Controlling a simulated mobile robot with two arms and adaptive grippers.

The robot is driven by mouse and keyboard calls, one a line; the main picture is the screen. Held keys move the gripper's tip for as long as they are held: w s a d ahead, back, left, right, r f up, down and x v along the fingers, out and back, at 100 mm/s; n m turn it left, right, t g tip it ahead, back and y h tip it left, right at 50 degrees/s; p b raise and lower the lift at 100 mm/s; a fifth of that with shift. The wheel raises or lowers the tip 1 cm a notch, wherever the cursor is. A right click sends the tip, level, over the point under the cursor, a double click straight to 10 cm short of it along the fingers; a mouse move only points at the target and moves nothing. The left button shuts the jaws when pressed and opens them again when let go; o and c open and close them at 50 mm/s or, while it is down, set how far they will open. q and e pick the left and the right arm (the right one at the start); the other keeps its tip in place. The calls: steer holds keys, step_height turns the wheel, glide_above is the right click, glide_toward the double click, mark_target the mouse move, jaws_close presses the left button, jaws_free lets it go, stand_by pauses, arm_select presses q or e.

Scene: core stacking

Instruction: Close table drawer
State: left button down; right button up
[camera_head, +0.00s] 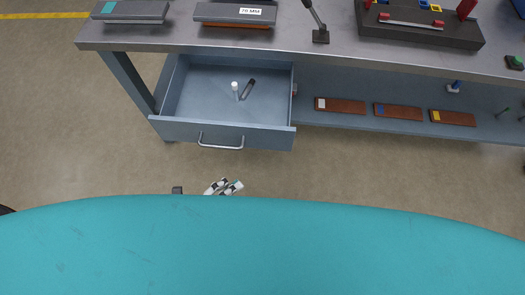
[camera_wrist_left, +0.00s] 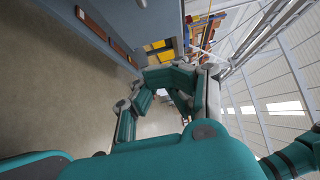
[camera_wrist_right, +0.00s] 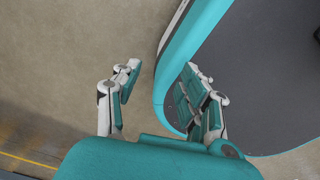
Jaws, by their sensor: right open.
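The grey-blue table drawer (camera_head: 225,134) is pulled out at the left under the workbench, with a silver handle (camera_head: 221,146) on its front. A small white cylinder (camera_head: 235,90) and a dark, slim piece (camera_head: 248,90) are inside it. My left gripper (camera_head: 223,187) shows only its fingertips, below the drawer front and apart from the handle. In the left wrist view its fingers (camera_wrist_left: 170,80) bend towards each other; whether they meet is unclear. My right gripper (camera_wrist_right: 158,73) is open and empty, beside my own teal body and over bare floor. It is hidden in the head view.
The workbench (camera_head: 285,40) carries grey blocks (camera_head: 235,13) and a dark fixture (camera_head: 420,26). Its lower shelf (camera_head: 390,121), right of the drawer, holds several brown pieces (camera_head: 340,105). The floor (camera_head: 350,175) in front of the bench is clear.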

arm_select(q)
steer(key=p, duration=0.1)
glide_toward(276, 139)
steer(key=d, duration=0.4)
steer(key=shift+w+p, duration=0.45)
steer(key=shift+w, duration=1.25)
arm_select(e)
steer(key=shift+w+d+r, duration=0.2)
steer(key=shift+r, duration=0.3)
steer(key=shift+w+d+r, duration=0.15)
steer(key=shift+w+r, duration=0.05)
steer(key=shift+r, duration=0.3)
